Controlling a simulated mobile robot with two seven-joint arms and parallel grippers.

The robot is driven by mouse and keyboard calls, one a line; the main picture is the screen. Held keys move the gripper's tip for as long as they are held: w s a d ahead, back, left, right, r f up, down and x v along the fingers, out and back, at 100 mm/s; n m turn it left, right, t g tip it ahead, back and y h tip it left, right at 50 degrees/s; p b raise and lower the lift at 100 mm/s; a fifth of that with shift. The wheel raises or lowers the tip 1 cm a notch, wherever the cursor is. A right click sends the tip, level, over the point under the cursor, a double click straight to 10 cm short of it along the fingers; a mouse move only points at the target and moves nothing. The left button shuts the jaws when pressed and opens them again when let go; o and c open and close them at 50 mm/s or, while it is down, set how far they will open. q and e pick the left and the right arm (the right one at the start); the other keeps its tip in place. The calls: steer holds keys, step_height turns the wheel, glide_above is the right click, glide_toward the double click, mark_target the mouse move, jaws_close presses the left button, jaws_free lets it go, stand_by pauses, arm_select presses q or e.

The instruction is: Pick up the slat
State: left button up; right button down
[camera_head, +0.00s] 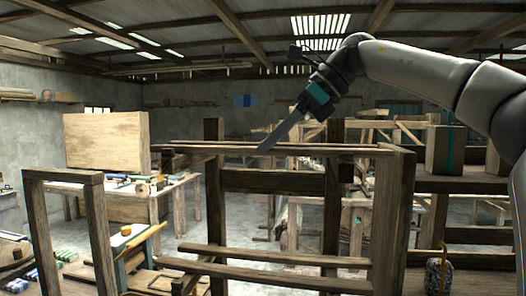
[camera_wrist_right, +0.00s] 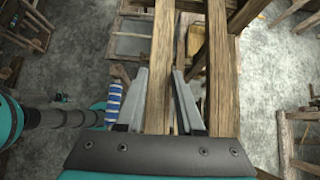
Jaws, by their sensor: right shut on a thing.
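My right gripper (camera_head: 263,149) reaches down from the upper right to the top rails of the wooden loom. In the right wrist view my right gripper (camera_wrist_right: 159,75) has its two grey fingers on either side of a long narrow wooden slat (camera_wrist_right: 160,50), shut on it. The slat runs away from the wrist, beside a thicker wooden beam (camera_wrist_right: 222,80). In the head view the slat lies among the thin top rails (camera_head: 330,149); I cannot tell which one it is. My left gripper is not in view.
The loom's dark upright posts (camera_head: 393,215) and lower bars (camera_head: 270,255) surround the work area. A wooden box (camera_head: 105,140) stands at the left, near a table with tools (camera_head: 140,190). A carton (camera_head: 445,150) with a teal band sits at the right.

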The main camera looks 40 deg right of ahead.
steer(key=shift+r, duration=0.25)
